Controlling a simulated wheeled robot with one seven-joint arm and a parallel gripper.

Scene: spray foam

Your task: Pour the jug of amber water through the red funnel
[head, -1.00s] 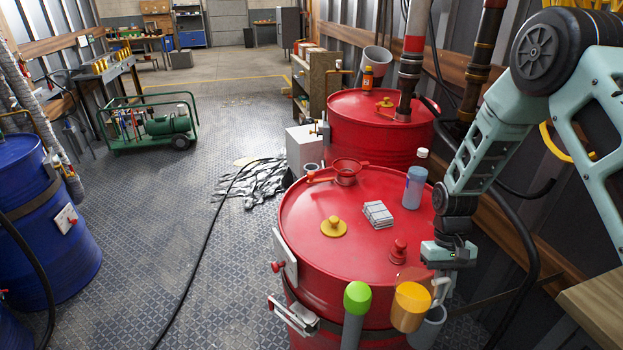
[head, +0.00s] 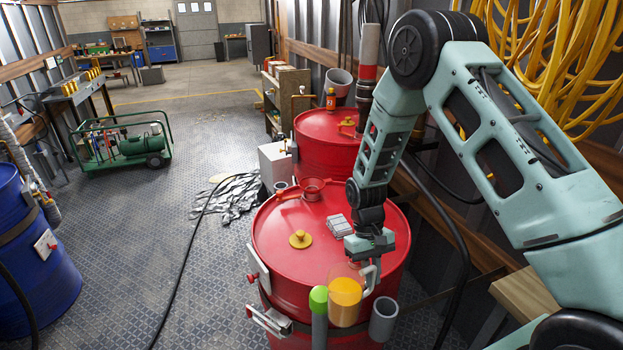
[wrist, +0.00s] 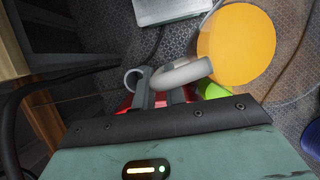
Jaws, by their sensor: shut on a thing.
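The clear jug (head: 345,299) holds amber water in its lower part and looks about upright. My gripper (head: 369,264) is shut on its pale handle (head: 372,281), at the near edge of the red drum. In the wrist view the jug's amber water (wrist: 236,46) fills a round shape at upper right. The pale handle (wrist: 183,72) lies at the fingers of my gripper (wrist: 165,97). The red funnel (head: 313,187) stands at the far side of the drum top, well apart from the jug. Its opening faces up.
The near red drum (head: 275,240) carries a yellow cap (head: 300,239) and a pale stacked block (head: 337,225). A green-topped cylinder (head: 318,300) and a grey cup (head: 383,319) are at its near side. A second red drum (head: 318,150) stands behind. A wooden surface (head: 527,294) is at right.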

